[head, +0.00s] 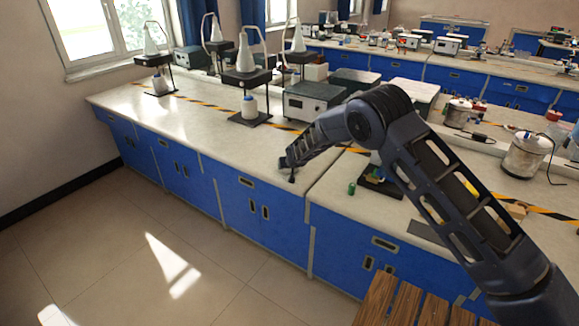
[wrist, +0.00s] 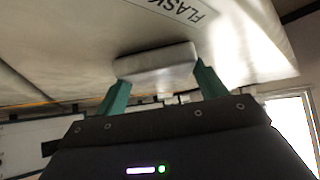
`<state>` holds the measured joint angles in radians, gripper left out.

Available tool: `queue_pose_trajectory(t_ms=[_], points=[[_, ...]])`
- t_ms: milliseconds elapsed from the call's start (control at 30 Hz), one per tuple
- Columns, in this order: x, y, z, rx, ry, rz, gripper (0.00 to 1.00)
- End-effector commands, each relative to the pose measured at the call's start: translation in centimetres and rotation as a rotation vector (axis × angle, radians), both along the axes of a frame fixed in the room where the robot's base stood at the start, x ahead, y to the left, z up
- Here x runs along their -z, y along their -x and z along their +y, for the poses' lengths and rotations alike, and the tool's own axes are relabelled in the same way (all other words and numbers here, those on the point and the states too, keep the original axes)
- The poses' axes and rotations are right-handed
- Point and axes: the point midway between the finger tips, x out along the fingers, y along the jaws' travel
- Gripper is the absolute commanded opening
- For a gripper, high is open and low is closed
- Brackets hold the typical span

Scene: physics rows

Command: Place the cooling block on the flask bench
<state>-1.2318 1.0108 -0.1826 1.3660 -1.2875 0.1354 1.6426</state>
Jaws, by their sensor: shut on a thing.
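In the wrist view my gripper (wrist: 158,80) has its two green fingers shut on a pale grey, flat cooling block (wrist: 155,62). I cannot tell whether the block touches the worktop. In the head view my gripper (head: 289,170) is low over the front part of the flask bench (head: 200,130), close to the seam between two bench sections. The block cannot be made out in the head view.
A small green item (head: 351,188) and a dark stand (head: 380,183) lie right of my gripper. The worktop to the left is clear.

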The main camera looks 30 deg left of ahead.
Motion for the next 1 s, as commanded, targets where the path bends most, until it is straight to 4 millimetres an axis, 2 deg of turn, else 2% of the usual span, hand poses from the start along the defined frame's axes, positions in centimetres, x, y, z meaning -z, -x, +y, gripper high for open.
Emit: queue_pose_trajectory(t_ms=[267,300,400,767,1000], points=[[0.1,0.0,0.1,-0.001,-0.001,0.0,0.37],[0.2,0.0,0.0,-0.001,0.0,0.001,0.75],[0.2,0.0,0.0,0.0,-0.001,0.001,0.93],[-0.1,-0.1,0.0,0.001,0.0,0.0,0.93],[-2.2,1.5,-1.3,-0.001,0.0,-0.002,0.93]])
